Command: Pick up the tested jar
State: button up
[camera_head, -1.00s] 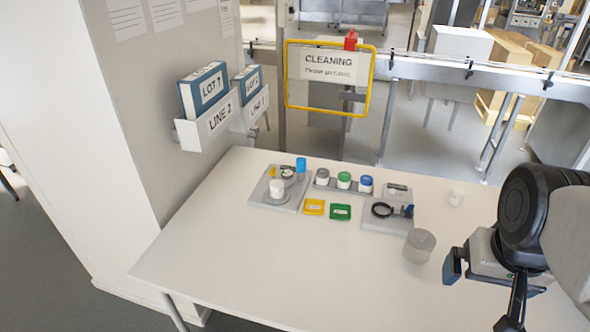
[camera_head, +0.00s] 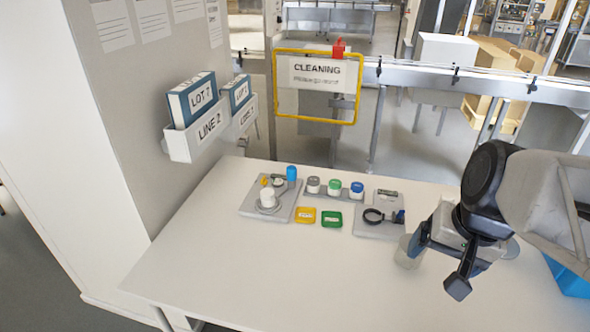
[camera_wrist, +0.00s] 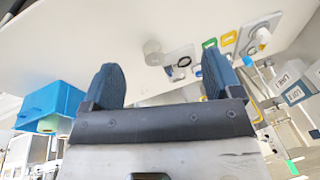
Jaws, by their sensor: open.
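A white jar (camera_head: 267,198) stands upright on a grey plate (camera_head: 248,209) at the table's far left; it also shows at the upper right of the wrist view (camera_wrist: 262,36). Three small jars stand in a row beside it, with a grey lid (camera_head: 313,181), a green lid (camera_head: 335,183) and a blue lid (camera_head: 357,186). I cannot tell which jar is the tested one. My gripper (camera_head: 438,265) is open and empty over the table's right part, well apart from these jars. One finger partly hides a grey cylindrical container (camera_head: 405,256) in the head view.
A yellow tray (camera_head: 305,215) and a green tray (camera_head: 331,219) lie before the jars. A grey plate with a black ring (camera_head: 373,216) is to their right. A blue bin (camera_head: 570,277) is at the right edge. The table's front left (camera_head: 230,270) is clear.

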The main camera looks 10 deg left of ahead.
aim_at(273, 198)
jog(key=w+a+f+m+y, duration=0.4)
jog(key=w+a+f+m, duration=0.1)
jog(key=w+a, duration=0.7)
jog(key=w+a+f+m+y, duration=0.4)
jog(key=w+a+m+y, duration=0.1)
jog(key=w+a, duration=0.75)
jog(key=w+a+f+m+t, duration=0.1)
jog(key=w+a+f+m, duration=0.2)
jog(key=f, duration=0.3)
jog(key=w+a+f+m+t+y, duration=0.1)
jog(key=w+a+f+m, duration=0.3)
jog(key=w+a+f, duration=0.2)
jog(key=w+a+f+m+t, duration=0.1)
jog(key=w+a+f+m, duration=0.3)
jog(key=f, duration=0.3)
jog(key=shift+w+a+f+y, duration=0.1)
jog(key=shift+w+a+y, duration=0.2)
jog(key=shift+w, duration=0.4)
jog(key=shift+x, duration=1.2)
jog(key=shift+w+a, duration=0.1)
